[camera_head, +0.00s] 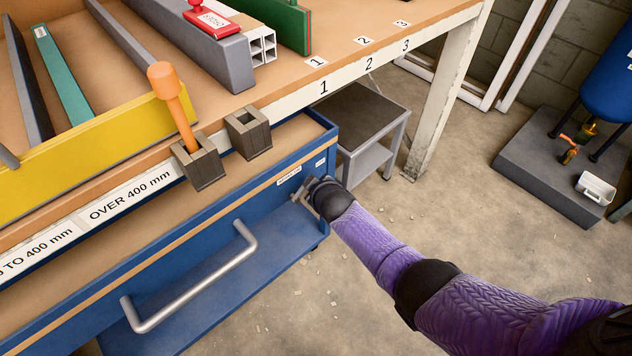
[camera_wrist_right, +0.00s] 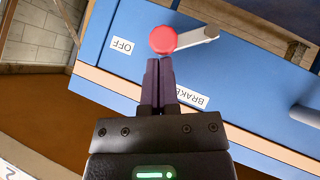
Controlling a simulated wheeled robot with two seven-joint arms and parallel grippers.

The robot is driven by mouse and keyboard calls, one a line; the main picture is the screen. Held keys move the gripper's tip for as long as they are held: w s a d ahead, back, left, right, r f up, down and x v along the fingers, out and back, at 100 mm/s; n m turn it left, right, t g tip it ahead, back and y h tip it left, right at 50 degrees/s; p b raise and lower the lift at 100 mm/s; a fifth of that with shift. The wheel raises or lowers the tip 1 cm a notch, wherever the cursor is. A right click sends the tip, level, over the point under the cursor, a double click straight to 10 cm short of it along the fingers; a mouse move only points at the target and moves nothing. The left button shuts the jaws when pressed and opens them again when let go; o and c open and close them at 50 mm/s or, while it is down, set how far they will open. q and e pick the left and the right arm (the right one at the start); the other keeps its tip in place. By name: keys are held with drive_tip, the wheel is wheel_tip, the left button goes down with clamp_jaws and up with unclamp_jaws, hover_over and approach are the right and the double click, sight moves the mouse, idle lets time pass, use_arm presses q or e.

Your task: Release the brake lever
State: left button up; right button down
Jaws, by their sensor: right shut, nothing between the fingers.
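The brake lever (camera_wrist_right: 195,40) shows in the right wrist view as a short grey bar with a red round knob (camera_wrist_right: 162,40) on the blue front panel. The knob is at the bar's left end in that picture, on the side of an OFF label (camera_wrist_right: 122,46). A BRAKE label (camera_wrist_right: 190,99) is below the bar, partly covered by my fingers. My right gripper (camera_wrist_right: 159,62) is shut and empty, its tips right at the knob; I cannot tell whether they touch. In the head view my right gripper (camera_head: 308,192) is at the blue cabinet's right end, largely covering the lever. My left gripper is not in view.
A silver drawer handle (camera_head: 195,285) sticks out left of my right gripper. An orange-handled tool (camera_head: 176,105) stands in a socket block, beside an empty block (camera_head: 248,134). A grey cart (camera_head: 362,115) stands behind.

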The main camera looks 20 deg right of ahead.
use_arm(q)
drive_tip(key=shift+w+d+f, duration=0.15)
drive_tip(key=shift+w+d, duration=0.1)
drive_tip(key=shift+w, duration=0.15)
use_arm(e)
drive_tip(key=shift+w+d+f, duration=0.15)
drive_tip(key=shift+d+f, duration=0.15)
drive_tip(key=shift+d, duration=0.1)
use_arm(q)
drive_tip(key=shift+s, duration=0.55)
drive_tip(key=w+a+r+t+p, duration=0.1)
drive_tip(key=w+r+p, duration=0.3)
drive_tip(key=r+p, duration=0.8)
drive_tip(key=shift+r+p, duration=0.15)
drive_tip(key=shift+p, duration=0.25)
use_arm(e)
drive_tip(key=s+r, duration=0.7)
drive_tip(key=r, duration=0.3)
drive_tip(key=shift+s+r, duration=0.3)
drive_tip(key=shift+r, duration=0.05)
drive_tip(key=shift+a, duration=0.1)
